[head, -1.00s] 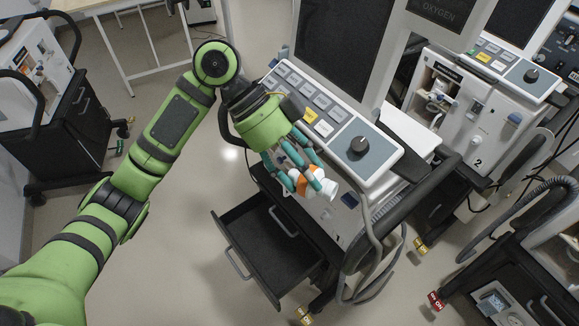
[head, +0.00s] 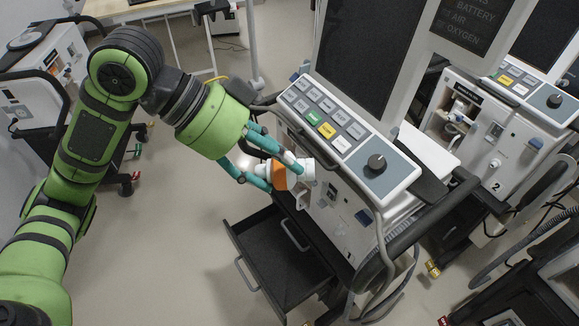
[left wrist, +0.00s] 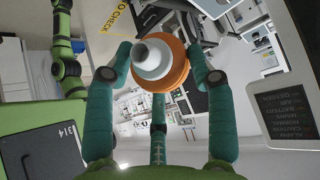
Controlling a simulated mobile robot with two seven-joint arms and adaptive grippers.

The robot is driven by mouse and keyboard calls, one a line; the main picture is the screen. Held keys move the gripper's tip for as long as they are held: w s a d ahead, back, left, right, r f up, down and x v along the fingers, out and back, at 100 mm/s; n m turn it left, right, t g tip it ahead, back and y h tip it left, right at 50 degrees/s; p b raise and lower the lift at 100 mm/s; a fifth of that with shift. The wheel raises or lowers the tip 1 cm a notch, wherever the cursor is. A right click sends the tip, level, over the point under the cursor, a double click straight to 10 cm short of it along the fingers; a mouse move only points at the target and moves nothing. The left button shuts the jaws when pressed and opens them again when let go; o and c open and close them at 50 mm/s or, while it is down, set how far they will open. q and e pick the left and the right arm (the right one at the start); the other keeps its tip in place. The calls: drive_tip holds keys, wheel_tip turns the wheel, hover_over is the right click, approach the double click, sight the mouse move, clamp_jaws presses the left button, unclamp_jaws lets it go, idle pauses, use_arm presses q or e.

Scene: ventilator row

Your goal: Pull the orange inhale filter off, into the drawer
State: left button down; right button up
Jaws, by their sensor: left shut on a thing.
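The orange inhale filter (head: 280,176) has an orange ring with white ends. My left gripper (head: 281,173) is shut on it, with teal fingers on either side. In the left wrist view the filter (left wrist: 172,70) sits between the fingertips (left wrist: 160,58), its white stepped port towards the camera. In the head view it is left of the ventilator's front (head: 335,200) and looks apart from it, though its white end overlaps the machine's edge in the picture. The dark drawer (head: 272,255) below is pulled open and looks empty. My right gripper is not in view.
The control panel with its knob (head: 377,162) and the screen (head: 365,55) rise right of the gripper. A dark handrail (head: 425,220) and hoses run down the right side. Ventilator 2 (head: 490,150) stands further right. The floor left of the drawer is clear.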

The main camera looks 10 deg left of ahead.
use_arm(q)
drive_tip(key=shift+d+r, duration=0.1)
drive_tip(key=shift+r, duration=0.05)
drive_tip(key=w+d+n+t+y, duration=0.1)
drive_tip(key=w+d+n+t, duration=0.3)
drive_tip(key=d, duration=0.5)
drive_tip(key=s+a+f+m+g+y, duration=0.1)
drive_tip(key=a+f+m+g, duration=0.3)
drive_tip(key=f+m+g, duration=0.5)
drive_tip(key=m+g+y, duration=0.1)
drive_tip(key=m+g, duration=0.2)
drive_tip(key=m, duration=0.4)
drive_tip(key=shift+s+a, duration=0.2)
drive_tip(key=shift+a, duration=0.15)
drive_tip(key=shift+f, duration=0.15)
